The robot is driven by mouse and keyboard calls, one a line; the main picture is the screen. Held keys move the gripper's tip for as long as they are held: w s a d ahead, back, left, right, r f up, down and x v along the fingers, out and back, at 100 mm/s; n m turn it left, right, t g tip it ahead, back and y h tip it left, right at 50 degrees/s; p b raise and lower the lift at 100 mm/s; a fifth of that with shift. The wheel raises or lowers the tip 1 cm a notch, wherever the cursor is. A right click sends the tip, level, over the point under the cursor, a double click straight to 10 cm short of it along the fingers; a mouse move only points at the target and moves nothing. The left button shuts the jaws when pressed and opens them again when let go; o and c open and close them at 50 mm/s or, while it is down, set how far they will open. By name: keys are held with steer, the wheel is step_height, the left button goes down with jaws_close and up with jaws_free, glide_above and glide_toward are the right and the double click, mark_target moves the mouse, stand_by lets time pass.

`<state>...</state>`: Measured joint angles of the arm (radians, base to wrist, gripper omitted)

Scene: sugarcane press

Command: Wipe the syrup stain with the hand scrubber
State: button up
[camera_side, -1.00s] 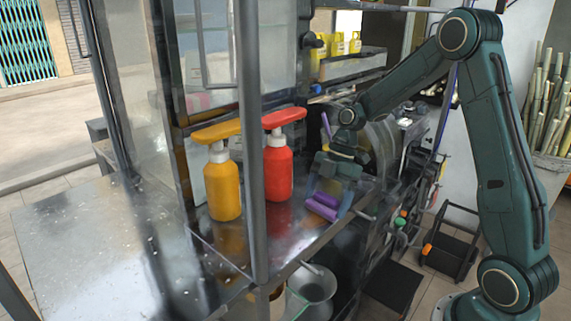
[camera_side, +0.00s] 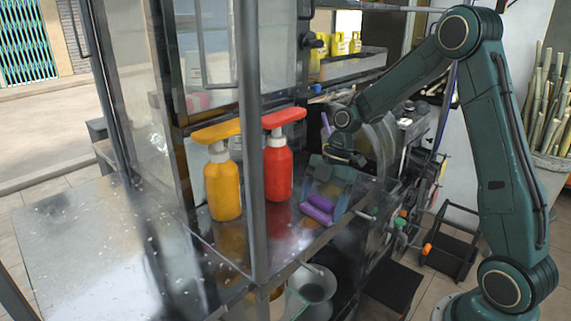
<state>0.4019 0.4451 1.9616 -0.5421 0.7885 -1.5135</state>
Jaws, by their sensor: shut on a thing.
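My gripper (camera_side: 326,190) points down at the metal counter (camera_side: 285,238), to the right of the red pump bottle. It is shut on the purple hand scrubber (camera_side: 318,209), which is at or close to the counter surface; I cannot tell whether it touches. The scrubber shows as two purple rounded parts below the fingers. The syrup stain cannot be made out clearly; the counter there is shiny and has reflections.
A red pump bottle (camera_side: 278,172) and a yellow pump bottle (camera_side: 222,188) stand left of my gripper. A grey upright post (camera_side: 250,130) rises in front of them. The press machinery (camera_side: 385,150) is behind right. A metal pot (camera_side: 312,288) sits below the counter edge.

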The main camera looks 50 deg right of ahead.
mark_target(300, 230)
steer(key=shift+a, duration=3.15)
steer(key=shift+a+r, duration=0.15)
step_height(300, 230, up, 8)
